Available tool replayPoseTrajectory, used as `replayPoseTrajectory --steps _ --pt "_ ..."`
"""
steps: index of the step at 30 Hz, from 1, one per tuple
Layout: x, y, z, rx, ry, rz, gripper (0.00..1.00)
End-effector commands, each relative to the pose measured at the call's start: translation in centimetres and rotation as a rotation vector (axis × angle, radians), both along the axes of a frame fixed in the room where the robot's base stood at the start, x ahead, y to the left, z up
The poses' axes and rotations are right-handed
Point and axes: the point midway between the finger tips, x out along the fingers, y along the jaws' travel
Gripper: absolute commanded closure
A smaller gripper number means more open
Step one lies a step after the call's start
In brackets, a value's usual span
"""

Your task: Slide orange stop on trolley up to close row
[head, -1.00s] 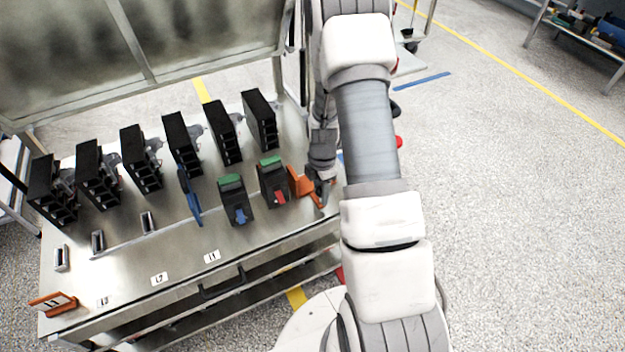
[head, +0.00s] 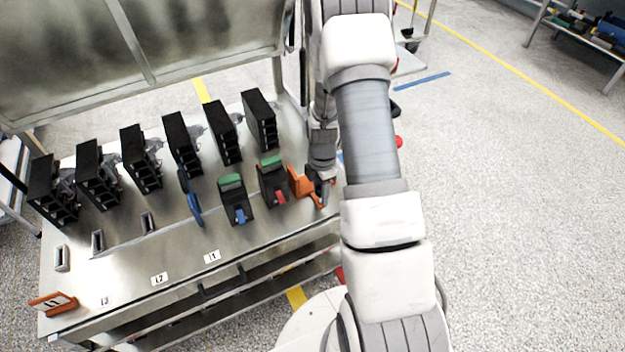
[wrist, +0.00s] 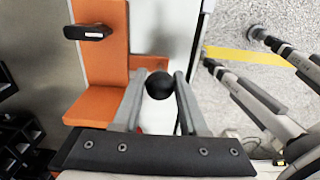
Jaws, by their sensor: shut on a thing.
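The orange stop (head: 299,183) stands at the right end of the trolley (head: 135,247), just right of a breaker with a green top and red lever (head: 272,181). I cannot tell whether the two touch. In the wrist view the stop (wrist: 103,55) is an orange upright and foot with a black ball knob (wrist: 159,86). My gripper (wrist: 158,92) is shut on this knob, one finger on each side. In the head view my gripper (head: 324,190) is at the stop's right side, partly hiding its foot.
Left of that breaker are one with a blue lever (head: 236,199) and a blue plate (head: 190,197). Several black units (head: 182,144) stand behind. An orange marker (head: 53,303) is at the front left corner.

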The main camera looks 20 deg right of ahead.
Motion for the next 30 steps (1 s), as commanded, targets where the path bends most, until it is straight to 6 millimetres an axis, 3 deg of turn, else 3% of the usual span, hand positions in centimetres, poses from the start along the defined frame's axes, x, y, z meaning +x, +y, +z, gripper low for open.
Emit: replayPoseTrajectory --steps 8,30 --pt "0.0 0.5 0.0 0.000 0.000 0.001 1.00" --pt "-0.1 4.3 0.0 0.001 -0.001 0.003 1.00"
